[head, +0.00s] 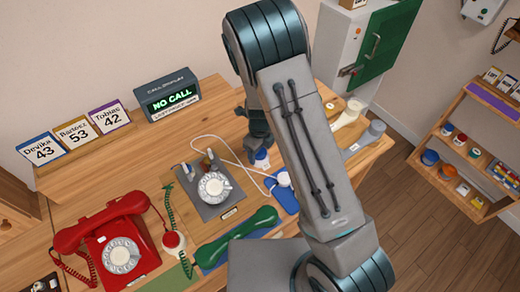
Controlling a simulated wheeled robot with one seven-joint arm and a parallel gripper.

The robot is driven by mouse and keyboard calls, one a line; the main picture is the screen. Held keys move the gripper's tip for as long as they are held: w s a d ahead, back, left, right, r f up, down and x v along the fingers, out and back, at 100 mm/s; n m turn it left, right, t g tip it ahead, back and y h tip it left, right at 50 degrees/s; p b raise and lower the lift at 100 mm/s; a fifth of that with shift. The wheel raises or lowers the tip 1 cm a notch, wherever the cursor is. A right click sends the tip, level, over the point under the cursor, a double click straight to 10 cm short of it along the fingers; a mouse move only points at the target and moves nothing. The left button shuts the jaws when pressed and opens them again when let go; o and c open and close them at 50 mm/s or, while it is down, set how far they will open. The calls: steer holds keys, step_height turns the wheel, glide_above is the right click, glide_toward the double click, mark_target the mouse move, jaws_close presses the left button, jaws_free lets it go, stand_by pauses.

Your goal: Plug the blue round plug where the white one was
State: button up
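My gripper (259,150) points down at the back middle of the table, partly covered by my own arm. A small blue and white piece (262,161), possibly the blue round plug, shows right at its fingertips. I cannot tell whether the fingers are closed on it. A white round piece (283,179), perhaps the white plug, lies at the edge of a blue mat (287,202). A white cord (222,141) loops near it. A grey dial unit (213,188) stands left of my gripper, with small coloured parts along its back edge. Its sockets are too small to make out.
A red dial phone (121,252) stands at front left. A green handset (235,238) lies in front of the dial unit. A red and white piece (173,241) sits between them. A "NO CALL" display (168,96) and name cards (76,131) stand at the back.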

step_height(320, 180, up, 14)
stand_by(0.6)
steer(key=shift+f, duration=0.15)
stand_by(0.3)
